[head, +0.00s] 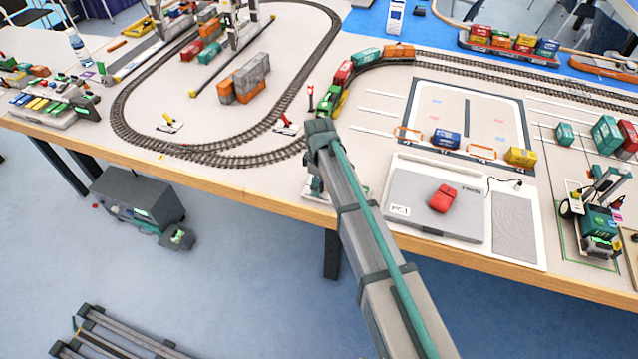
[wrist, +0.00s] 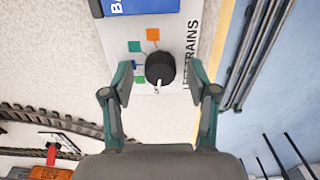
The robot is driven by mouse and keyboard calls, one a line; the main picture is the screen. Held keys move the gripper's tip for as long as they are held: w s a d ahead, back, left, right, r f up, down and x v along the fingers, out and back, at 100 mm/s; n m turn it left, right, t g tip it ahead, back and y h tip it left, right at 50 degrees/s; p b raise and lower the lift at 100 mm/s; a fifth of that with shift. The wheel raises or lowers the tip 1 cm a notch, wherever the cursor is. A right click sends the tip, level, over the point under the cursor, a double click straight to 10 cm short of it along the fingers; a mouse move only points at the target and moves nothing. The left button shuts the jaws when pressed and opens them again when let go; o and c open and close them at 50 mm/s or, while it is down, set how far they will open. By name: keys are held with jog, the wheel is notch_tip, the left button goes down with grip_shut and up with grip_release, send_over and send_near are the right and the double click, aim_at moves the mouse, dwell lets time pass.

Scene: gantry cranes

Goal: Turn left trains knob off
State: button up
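The black round knob (wrist: 160,67) sits on a white plate (wrist: 115,45) in the wrist view. Its white pointer faces the bottom of that picture. The plate's lettering ends in "TRAINS"; its first word is partly covered by the right finger. Small orange, green and blue squares lie beside the knob. My gripper (wrist: 161,80) is open, one finger on each side of the knob, with a visible gap on both sides. I cannot tell its height above the knob. In the head view my arm hides the knob and most of the gripper at the table's front edge.
The rail loop (head: 225,158) and a green locomotive (head: 334,100) lie behind my arm. A grey panel with a red block (head: 443,198) stands just to the right. The wooden table edge (head: 240,197) runs close by. A blue thing (wrist: 150,5) borders the plate.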

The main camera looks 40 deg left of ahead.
notch_tip(320, 180, up, 12)
dwell(0.7)
